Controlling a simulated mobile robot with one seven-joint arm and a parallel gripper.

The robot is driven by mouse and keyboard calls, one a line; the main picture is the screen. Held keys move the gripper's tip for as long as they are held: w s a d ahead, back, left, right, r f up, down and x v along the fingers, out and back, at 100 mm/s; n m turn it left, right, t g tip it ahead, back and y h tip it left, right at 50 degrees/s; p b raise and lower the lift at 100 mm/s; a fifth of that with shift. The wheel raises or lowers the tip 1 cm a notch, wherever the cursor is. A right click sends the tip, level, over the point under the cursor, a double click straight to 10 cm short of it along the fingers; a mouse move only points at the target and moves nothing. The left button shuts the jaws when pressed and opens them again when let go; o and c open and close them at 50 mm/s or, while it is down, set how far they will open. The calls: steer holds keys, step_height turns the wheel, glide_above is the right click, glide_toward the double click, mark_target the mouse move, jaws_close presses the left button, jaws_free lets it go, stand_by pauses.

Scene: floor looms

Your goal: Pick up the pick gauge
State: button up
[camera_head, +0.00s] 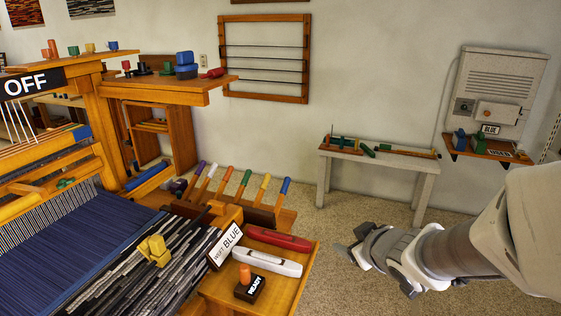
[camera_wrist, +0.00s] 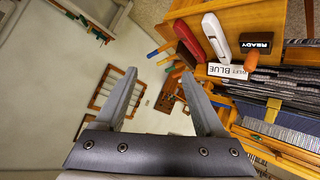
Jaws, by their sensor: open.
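I cannot tell for sure which thing is the pick gauge; no label marks it. A yellow blocky piece (camera_head: 155,250) sits on the dark striped strips at the loom's front. Small green, red and yellow pieces lie on the pale bench (camera_head: 340,153) by the wall. My gripper (camera_head: 345,256) hangs over the floor, right of the loom's tray and in front of the bench. In the wrist view my gripper (camera_wrist: 158,74) has its two fingers spread with nothing between them.
The wooden tray (camera_head: 224,291) holds a red shuttle (camera_head: 279,240), a white shuttle (camera_head: 266,262) and a READY block (camera_head: 250,287). Colored handles (camera_head: 244,183) stand behind it. A wall shelf (camera_head: 487,149) carries blue and green pieces. Carpet between tray and bench is clear.

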steer(key=a+f+n+y+b, duration=0.2)
steer(key=a+f+y, duration=0.25)
steer(key=f, duration=0.25)
steer(key=n+g+y+b, duration=0.2)
steer(key=g+y, duration=0.1)
steer(key=y, duration=0.2)
glide_toward(248, 270)
steer(key=b+x, duration=0.3)
steer(key=x, duration=0.2)
steer(key=shift+s+a+f, duration=0.1)
steer(key=shift+a+f, duration=0.05)
steer(key=shift+w+b+x, duration=0.2)
steer(key=shift+b+x, duration=0.85)
steer(key=shift+x, duration=2)
steer(key=shift+c, duration=0.2)
jaws_close()
